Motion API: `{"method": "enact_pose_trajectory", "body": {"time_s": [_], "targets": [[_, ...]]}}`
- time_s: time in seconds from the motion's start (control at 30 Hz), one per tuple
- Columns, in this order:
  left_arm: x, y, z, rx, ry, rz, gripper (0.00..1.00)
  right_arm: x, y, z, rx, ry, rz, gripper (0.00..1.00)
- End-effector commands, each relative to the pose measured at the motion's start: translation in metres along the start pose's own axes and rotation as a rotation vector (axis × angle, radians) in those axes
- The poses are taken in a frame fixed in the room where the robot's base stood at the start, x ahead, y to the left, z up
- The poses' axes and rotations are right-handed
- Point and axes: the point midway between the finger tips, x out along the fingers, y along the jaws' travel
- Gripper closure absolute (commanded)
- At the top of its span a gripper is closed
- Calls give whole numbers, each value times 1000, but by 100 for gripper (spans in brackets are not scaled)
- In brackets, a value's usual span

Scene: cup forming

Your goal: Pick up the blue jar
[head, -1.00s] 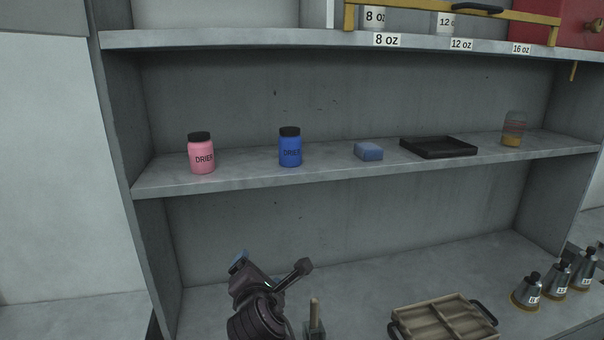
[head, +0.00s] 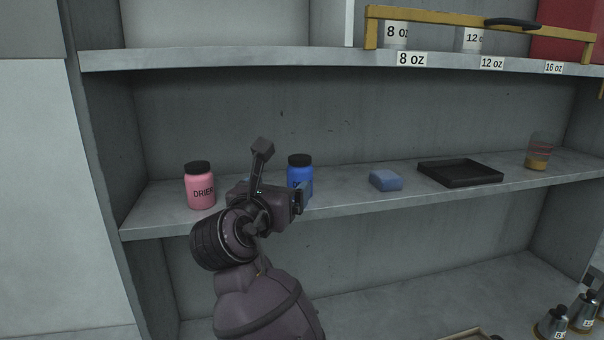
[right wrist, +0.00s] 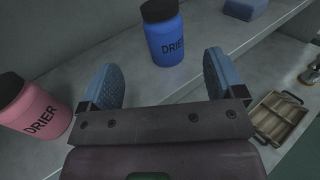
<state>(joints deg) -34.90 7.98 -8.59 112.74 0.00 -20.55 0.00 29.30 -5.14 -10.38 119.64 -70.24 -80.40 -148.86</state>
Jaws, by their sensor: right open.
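The blue jar (head: 300,172) has a black lid and stands upright on the middle shelf, partly hidden behind my right gripper in the head view. In the right wrist view, the blue jar (right wrist: 164,36) is beyond and between the two blue-padded fingers, with a gap before it. My right gripper (right wrist: 160,82) is open and empty. In the head view my right gripper (head: 276,192) is in front of the shelf, just short of the jar. My left gripper is not in view.
A pink jar (head: 200,186) stands left of the blue one, near my gripper's left finger. A blue sponge-like block (head: 386,180), a black tray (head: 460,173) and a clear cup (head: 539,152) lie to the right. The upper shelf (head: 240,58) is overhead.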

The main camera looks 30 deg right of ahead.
Motion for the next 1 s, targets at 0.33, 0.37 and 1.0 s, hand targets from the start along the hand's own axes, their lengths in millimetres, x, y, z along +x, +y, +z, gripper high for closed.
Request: {"method": "enact_pose_trajectory", "body": {"time_s": [0.33,0.37,1.0], "targets": [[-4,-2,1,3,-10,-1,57,42,0,0,1,1,0,12],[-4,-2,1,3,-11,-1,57,44,0,0,1,1,0,12],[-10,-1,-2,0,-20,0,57,97,-3,-4,1,1,0,12]]}}
